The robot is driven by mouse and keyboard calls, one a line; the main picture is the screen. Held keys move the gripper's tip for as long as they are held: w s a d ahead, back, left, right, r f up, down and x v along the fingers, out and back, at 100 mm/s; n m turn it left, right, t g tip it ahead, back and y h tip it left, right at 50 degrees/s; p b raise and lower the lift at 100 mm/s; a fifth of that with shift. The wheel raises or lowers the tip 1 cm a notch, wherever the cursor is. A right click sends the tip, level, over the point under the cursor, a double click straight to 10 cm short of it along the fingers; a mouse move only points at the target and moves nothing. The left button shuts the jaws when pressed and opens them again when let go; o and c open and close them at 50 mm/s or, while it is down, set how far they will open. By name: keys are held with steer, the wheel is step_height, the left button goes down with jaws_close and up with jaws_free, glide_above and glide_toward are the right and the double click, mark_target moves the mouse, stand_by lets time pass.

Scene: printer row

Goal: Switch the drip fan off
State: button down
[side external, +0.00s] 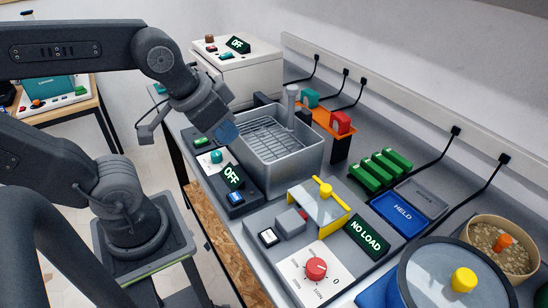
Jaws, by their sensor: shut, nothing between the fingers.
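A grey basin (288,160) with a wire rack inside stands on the bench at the centre. Along its left side runs a dark control strip (256,194) with a teal knob (216,156), a green button (200,142), a blue-lit rocker (236,198) and a sign (232,177) reading OFF. No label in view names the drip fan, so I cannot tell for certain which control is its own. My gripper (229,135) is shut and empty, over the basin's near left rim and above the teal knob. I cannot tell whether it touches anything.
A white box (240,75) with another OFF sign stands behind. At the front are a red dial (316,268), a NO LOAD sign (369,237), a yellow-handled clear guard (322,203) and a blue HELD panel (401,214). Green blocks (384,170) and wall cables line the right.

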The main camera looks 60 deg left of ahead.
steer(key=w+a+g+y, duration=0.1)
steer(key=w+a+g, duration=0.1)
steer(key=w+a, duration=0.4)
steer(key=g+h, duration=0.1)
steer(key=g, duration=0.3)
glide_above(201, 141)
steer(key=w, duration=0.2)
step_height(201, 141, down, 7)
steer(key=shift+r, duration=0.2)
step_height(201, 141, down, 14)
